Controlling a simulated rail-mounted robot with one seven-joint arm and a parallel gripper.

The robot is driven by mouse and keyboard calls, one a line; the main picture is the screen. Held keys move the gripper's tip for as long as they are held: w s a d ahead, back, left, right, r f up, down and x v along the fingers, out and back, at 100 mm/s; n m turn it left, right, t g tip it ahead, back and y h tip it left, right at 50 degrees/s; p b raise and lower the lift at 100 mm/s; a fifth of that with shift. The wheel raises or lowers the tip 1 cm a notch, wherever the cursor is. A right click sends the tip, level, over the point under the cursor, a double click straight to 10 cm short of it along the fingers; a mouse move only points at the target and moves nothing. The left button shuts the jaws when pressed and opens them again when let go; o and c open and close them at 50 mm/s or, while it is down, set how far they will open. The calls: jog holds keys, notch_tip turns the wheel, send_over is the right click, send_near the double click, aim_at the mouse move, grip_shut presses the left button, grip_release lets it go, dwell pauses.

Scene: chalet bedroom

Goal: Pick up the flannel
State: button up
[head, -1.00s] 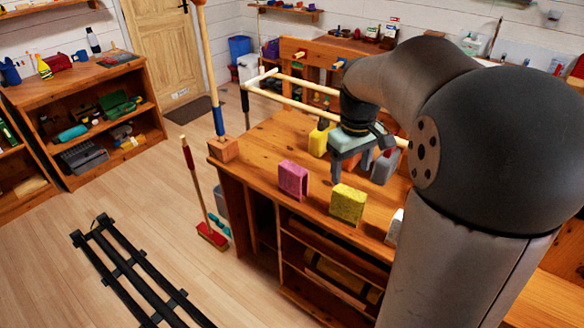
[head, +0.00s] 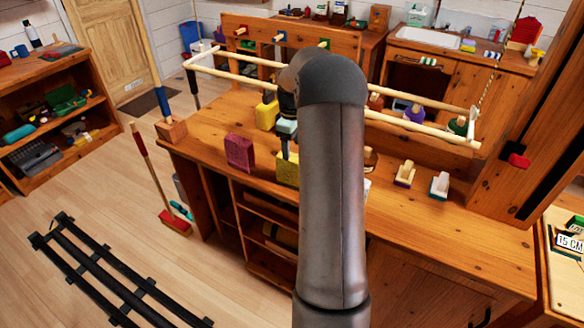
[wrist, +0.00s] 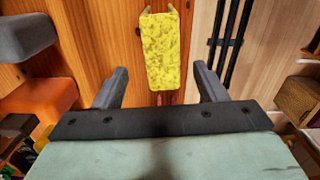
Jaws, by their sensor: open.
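I cannot make out which thing is the flannel; no flat cloth shows clearly. A yellow speckled block (head: 287,172), like a sponge, stands on the wooden counter, partly hidden by my arm in the head view. In the wrist view the yellow block (wrist: 162,50) lies ahead, about in line with the gap between my fingers, apart from them. My gripper (wrist: 160,78) is open and empty. In the head view, my gripper (head: 288,148) is mostly hidden behind my arm, just above the yellow block. A pink block (head: 239,152) stands to its left.
A yellow bottle (head: 266,112) stands behind the blocks. Wooden rails (head: 235,75) run above the counter (head: 460,225). Two small brushes (head: 405,173) (head: 439,185) stand to the right. A grey block (wrist: 28,38) and an orange one (wrist: 45,82) lie left in the wrist view.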

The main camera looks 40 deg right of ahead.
aim_at(293, 157)
jog(key=f+p, duration=0.1)
jog(key=f, duration=0.6)
jog(key=shift+s+f+p, duration=0.2)
jog(key=shift+p, duration=0.2)
jog(key=c, duration=1.1)
